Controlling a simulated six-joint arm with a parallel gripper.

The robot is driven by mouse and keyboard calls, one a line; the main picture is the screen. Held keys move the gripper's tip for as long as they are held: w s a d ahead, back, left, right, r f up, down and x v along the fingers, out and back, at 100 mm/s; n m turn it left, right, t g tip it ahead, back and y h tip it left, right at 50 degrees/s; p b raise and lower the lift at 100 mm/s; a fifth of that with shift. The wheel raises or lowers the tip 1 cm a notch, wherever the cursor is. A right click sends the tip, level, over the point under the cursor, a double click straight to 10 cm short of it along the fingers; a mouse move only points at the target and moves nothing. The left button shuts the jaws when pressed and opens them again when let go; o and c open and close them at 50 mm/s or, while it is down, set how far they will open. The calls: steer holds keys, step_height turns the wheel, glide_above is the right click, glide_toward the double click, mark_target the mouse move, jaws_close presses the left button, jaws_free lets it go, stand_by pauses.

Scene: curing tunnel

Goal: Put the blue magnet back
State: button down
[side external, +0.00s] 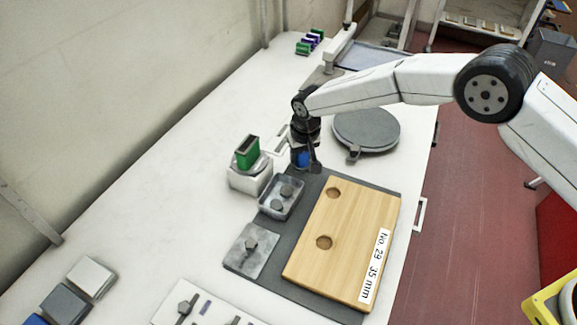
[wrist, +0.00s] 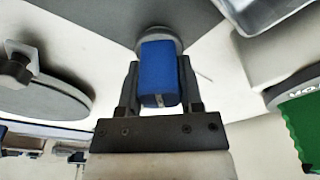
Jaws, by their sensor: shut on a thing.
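The blue magnet (wrist: 158,72) is a blue block with a grey round end, and it sits between the fingers of my gripper (wrist: 160,92) in the wrist view. In the side view my gripper (side external: 305,163) points down at the far end of the dark grey mat (side external: 293,225), and a bit of the blue magnet (side external: 302,158) shows in it. My gripper is shut on the magnet. I cannot tell whether the magnet touches the surface below.
A wooden board (side external: 345,250) with two round holes lies on the mat. A clear tray (side external: 282,197) with grey pieces and a white block with a green piece (side external: 247,152) stand left of my gripper. A grey round plate (side external: 366,130) lies to the right.

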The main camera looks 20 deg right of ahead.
mark_target(304, 153)
steer(key=shift+f, duration=0.2)
steer(key=shift+c, duration=1.2)
jaws_free()
steer(key=shift+r, duration=0.1)
step_height(304, 153, up, 12)
steer(key=s, duration=0.2)
steer(key=shift+w, duration=0.1)
